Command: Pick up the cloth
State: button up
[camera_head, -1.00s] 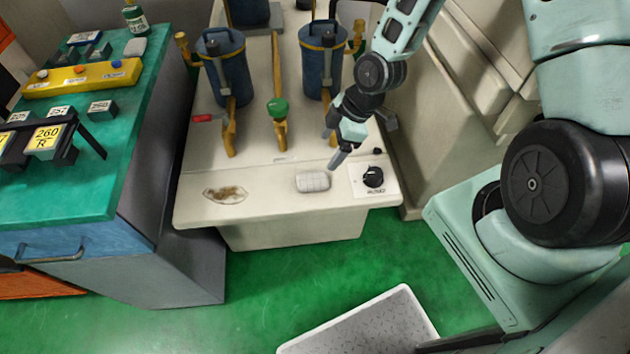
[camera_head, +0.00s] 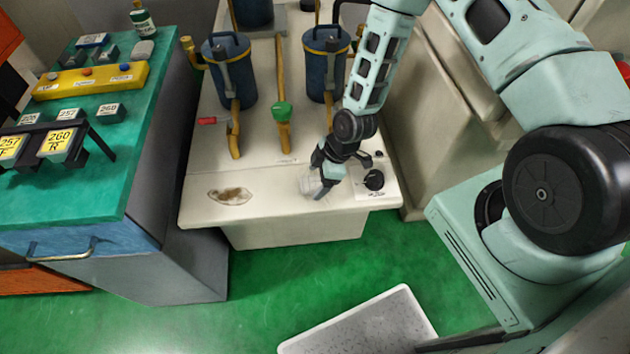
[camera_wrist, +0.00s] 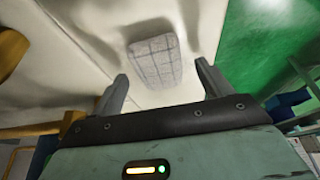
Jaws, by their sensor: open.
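The cloth (camera_wrist: 155,62) is a pale grey folded pad with a grid pattern, lying on the cream machine top. In the head view the cloth (camera_head: 312,182) is partly hidden behind my gripper (camera_head: 319,188). My gripper is open and sits over the cloth. In the wrist view the two fingertips (camera_wrist: 162,82) stand apart, with the cloth lying beyond and between them. I see no finger touching it.
A brown-stained patch (camera_head: 230,196) lies left on the machine top (camera_head: 270,208). A black knob (camera_head: 374,180) is close right of my gripper. Blue canisters (camera_head: 326,70) and yellow pipes (camera_head: 282,90) with a green handle stand behind. A white-rimmed tray (camera_head: 360,325) is on the floor.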

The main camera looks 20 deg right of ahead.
aim_at(317, 181)
jog(key=shift+f, duration=0.15)
jog(key=c, duration=1.1)
jog(key=shift+o, duration=0.2)
notch_tip(317, 181, up, 10)
jog(key=b, duration=0.1)
jog(key=shift+b, duration=0.3)
jog(key=shift+o, duration=0.4)
jog(key=shift+a, duration=0.15)
